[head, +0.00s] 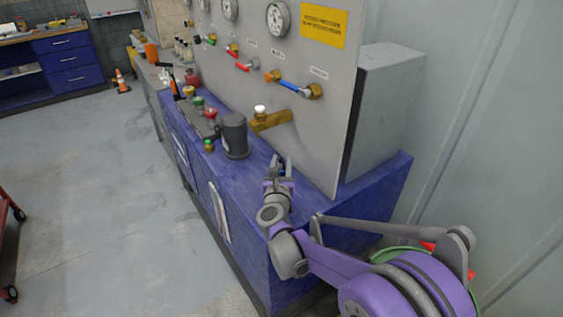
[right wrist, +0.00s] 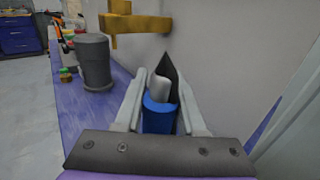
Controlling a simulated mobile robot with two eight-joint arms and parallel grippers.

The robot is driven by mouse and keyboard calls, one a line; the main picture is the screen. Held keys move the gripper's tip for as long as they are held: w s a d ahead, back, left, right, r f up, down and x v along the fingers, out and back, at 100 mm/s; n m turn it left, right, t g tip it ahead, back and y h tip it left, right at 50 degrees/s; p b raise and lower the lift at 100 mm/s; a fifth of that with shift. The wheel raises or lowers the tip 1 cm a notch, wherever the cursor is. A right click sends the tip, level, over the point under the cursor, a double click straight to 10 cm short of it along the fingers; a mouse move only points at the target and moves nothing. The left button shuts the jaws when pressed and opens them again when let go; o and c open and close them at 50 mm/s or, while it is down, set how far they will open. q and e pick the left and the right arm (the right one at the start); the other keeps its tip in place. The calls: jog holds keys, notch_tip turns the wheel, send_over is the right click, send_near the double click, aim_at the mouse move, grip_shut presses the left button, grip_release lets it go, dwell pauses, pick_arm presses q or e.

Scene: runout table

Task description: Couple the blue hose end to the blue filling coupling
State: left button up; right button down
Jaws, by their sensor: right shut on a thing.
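My right gripper (head: 278,166) is above the blue bench top, in front of the grey panel. In the right wrist view its jaws (right wrist: 164,92) are shut on the blue hose end (right wrist: 158,117), a blue cylinder with a pale grey tip. Only a speck of blue shows at the jaws in the head view. A blue-handled fitting (head: 291,86) with brass ends sits on the panel above the gripper, well apart from it. I cannot tell whether it is the blue filling coupling. My left gripper is not in view.
A brass tap (head: 268,121) with a white knob juts from the panel, above and left of my gripper. A dark grey canister (head: 234,137) and coloured caps stand on the bench (head: 376,196) farther left. A grey box (head: 382,110) stands at right. Open floor lies left.

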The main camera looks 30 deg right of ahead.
jog(key=shift+f+b, duration=0.55)
jog(key=shift+f, duration=0.35)
jog(key=shift+c, duration=2.1)
grip_release()
jog(key=shift+s+a, duration=0.1)
jog(key=v, duration=1)
jog(key=shift+s+a, duration=0.2)
jog(key=shift+s, duration=0.05)
